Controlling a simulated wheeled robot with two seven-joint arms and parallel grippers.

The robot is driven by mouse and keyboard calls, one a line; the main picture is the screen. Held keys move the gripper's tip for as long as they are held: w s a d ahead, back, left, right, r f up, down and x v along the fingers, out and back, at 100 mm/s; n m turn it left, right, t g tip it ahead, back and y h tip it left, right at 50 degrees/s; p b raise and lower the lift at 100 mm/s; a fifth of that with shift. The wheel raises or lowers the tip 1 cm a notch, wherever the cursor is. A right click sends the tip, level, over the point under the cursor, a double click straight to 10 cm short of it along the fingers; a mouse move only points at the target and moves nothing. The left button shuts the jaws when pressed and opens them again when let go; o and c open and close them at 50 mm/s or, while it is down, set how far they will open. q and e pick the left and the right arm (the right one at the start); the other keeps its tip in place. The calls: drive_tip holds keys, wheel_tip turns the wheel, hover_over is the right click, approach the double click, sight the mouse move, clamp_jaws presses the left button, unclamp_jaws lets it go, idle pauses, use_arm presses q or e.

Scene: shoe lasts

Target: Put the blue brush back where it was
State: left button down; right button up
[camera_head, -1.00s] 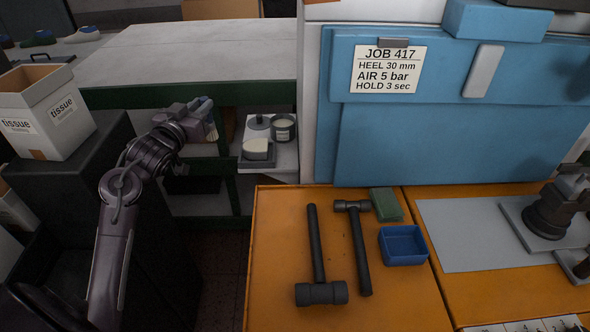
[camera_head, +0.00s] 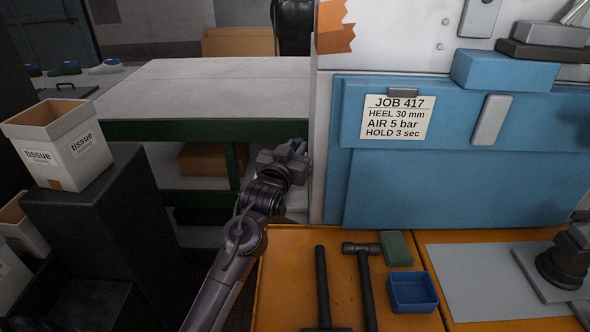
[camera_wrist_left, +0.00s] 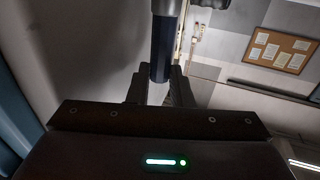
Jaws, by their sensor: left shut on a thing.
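My left gripper (camera_head: 287,157) is raised beside the tall machine, above the far left corner of the orange bench. In the left wrist view my left gripper (camera_wrist_left: 160,92) is shut on a dark blue handle, the blue brush (camera_wrist_left: 162,50), which stands up between the fingers with a grey band at the top of the picture. The brush's bristles cannot be made out. In the head view the gripper hides most of the brush. My right gripper is not in view.
Two hammers (camera_head: 366,285), a green block (camera_head: 396,248) and a blue tray (camera_head: 413,308) lie on the orange bench (camera_head: 285,265). The blue machine panel (camera_head: 440,190) stands close right of my gripper. A tissue box (camera_head: 60,165) stands left. The pale table (camera_head: 200,85) has clear room.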

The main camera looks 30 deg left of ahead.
use_arm(q)
wheel_tip(320, 180, down, 7)
drive_tip(key=shift+p, duration=0.45)
drive_tip(key=shift+f, duration=0.2)
drive_tip(key=c, duration=1.6)
unclamp_jaws()
drive_tip(key=shift+r, duration=0.15)
